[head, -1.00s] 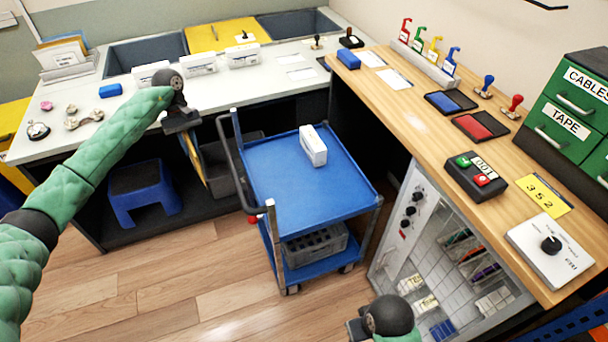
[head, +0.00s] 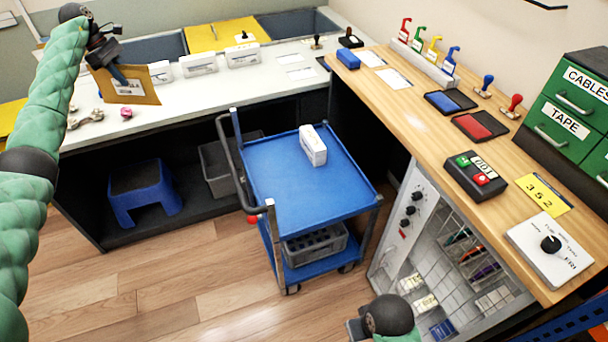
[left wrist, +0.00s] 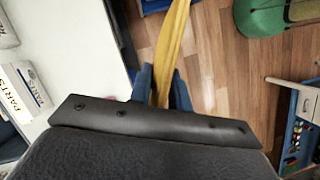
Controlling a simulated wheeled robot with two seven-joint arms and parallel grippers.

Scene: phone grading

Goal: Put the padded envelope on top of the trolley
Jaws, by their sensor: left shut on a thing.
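The padded envelope (head: 146,91) is tan-yellow with a white label, and my left gripper (head: 118,76) is shut on its upper part. In the head view it hangs upright in front of the left part of the white bench. In the left wrist view the envelope (left wrist: 173,45) shows edge-on between the blue fingers (left wrist: 160,88). The trolley (head: 285,185) stands right of the envelope, well apart from it; its blue top holds one white box (head: 313,147). My right gripper (head: 357,328) shows only partly at the bottom edge, and its fingers are hidden.
Most of the trolley top is bare.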

